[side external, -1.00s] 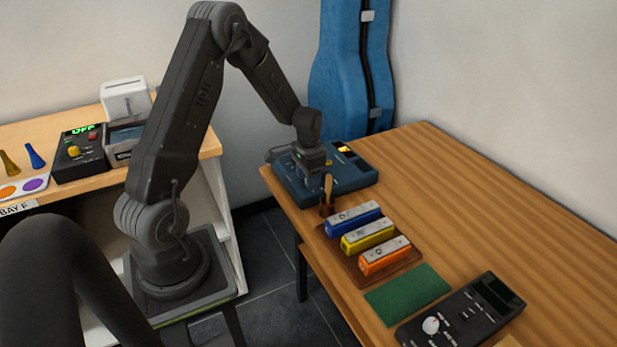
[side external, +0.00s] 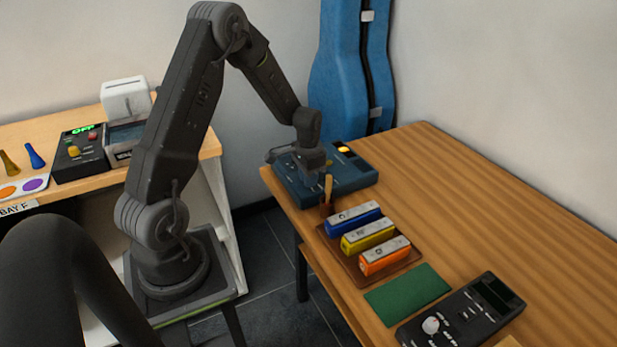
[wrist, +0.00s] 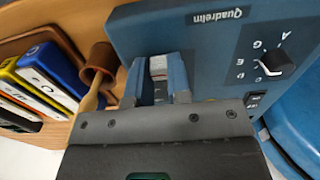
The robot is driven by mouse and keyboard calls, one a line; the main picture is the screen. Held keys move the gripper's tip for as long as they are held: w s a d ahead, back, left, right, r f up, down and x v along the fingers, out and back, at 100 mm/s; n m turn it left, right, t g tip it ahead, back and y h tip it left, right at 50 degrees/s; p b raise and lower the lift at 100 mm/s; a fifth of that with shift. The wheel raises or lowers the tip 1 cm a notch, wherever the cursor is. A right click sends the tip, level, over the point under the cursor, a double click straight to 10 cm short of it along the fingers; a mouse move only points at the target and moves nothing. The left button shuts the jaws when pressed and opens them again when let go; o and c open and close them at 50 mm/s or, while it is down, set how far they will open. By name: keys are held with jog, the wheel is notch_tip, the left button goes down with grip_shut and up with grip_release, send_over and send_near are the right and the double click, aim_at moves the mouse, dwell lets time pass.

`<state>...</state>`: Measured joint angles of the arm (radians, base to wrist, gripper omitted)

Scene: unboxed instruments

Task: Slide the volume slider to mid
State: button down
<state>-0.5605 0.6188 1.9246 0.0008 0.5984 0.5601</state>
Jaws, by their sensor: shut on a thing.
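The blue instrument (side external: 352,180) marked "Quadrelm" sits at the far left end of the wooden table; its blue top panel (wrist: 212,50) fills much of the wrist view. My gripper (side external: 318,178) is down over its top. In the wrist view my gripper (wrist: 157,88) has its two blue-grey fingers on either side of a small pale grey piece (wrist: 158,66), which looks like the volume slider's cap. The fingers hide most of the slider's track and any marks beside it, so its exact position cannot be told.
A black dial (wrist: 275,62) with letters sits beside the gripper. A brown cup (side external: 326,211) with a wooden-handled tool stands close by. A tray (side external: 374,275) holds blue, yellow and orange blocks. A green mat (side external: 407,294) and black device (side external: 462,311) lie nearer.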

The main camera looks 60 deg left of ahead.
aim_at(324, 180)
jog(key=shift+w, duration=2.55)
jog(key=c, duration=1)
grip_release()
jog(key=shift+c, duration=0.2)
notch_tip(324, 180, up, 14)
jog(key=shift+f, duration=0.1)
